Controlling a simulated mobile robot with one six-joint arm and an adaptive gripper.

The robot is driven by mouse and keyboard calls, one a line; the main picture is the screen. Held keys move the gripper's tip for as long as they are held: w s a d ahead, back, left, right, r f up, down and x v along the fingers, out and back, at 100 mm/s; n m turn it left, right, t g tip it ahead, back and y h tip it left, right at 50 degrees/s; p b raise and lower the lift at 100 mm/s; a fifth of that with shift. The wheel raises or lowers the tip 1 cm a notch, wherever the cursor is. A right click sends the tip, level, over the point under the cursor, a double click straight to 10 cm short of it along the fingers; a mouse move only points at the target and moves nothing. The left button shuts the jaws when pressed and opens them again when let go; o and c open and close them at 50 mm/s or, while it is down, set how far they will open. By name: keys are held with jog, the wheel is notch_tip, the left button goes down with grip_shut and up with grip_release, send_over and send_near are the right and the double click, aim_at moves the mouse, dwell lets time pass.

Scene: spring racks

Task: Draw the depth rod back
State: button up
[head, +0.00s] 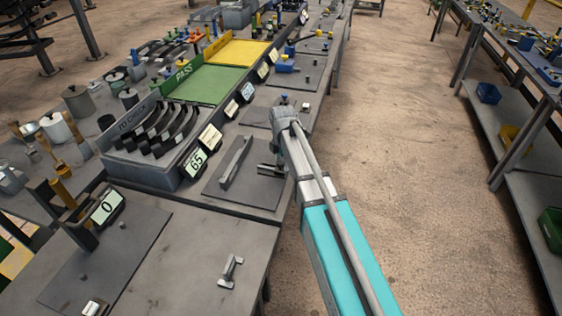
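My arm reaches up the right side of the bench in the head view. My gripper (269,170) appears as small dark parts low over the right edge of a dark mat, and I cannot tell if its fingers are open or shut. A long grey bar-shaped tool (235,162) lies on that mat (257,190), to the left of the gripper with a gap visible between them. A small grey tool with wider ends (230,271) lies on the nearer bench. I cannot make out which part is the depth rod.
A grey tray of dark curved springs (140,172), a green PASS tray (205,85) and a yellow tray (237,52) line the bench. Small displays, one reading 65 (196,162), stand along their edge. A gauge stand reading 0 (107,206) is at left. The aisle floor is clear.

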aim_at(263, 166)
jog(key=shift+w+a, duration=0.1)
jog(key=shift+a, duration=0.05)
jog(key=shift+w+a, duration=0.25)
jog(key=shift+a, duration=0.45)
jog(key=a, duration=0.1)
jog(key=w+a, duration=0.1)
jog(key=a, duration=0.1)
jog(key=w+a, duration=0.1)
jog(key=a, duration=0.1)
jog(key=shift+s+r+p, duration=0.1)
jog(key=shift+r+p, duration=0.8)
notch_tip(263, 166, up, 12)
jog(key=p, duration=1.2)
jog(key=s+d+f+m+b, duration=0.7)
jog(key=s+d+m, duration=0.1)
jog(key=s+m, duration=0.3)
jog(key=s+d+f+m+b, duration=0.6)
jog(key=s+d+m, duration=0.3)
jog(key=s+m, duration=0.3)
jog(key=shift+f+b, duration=0.35)
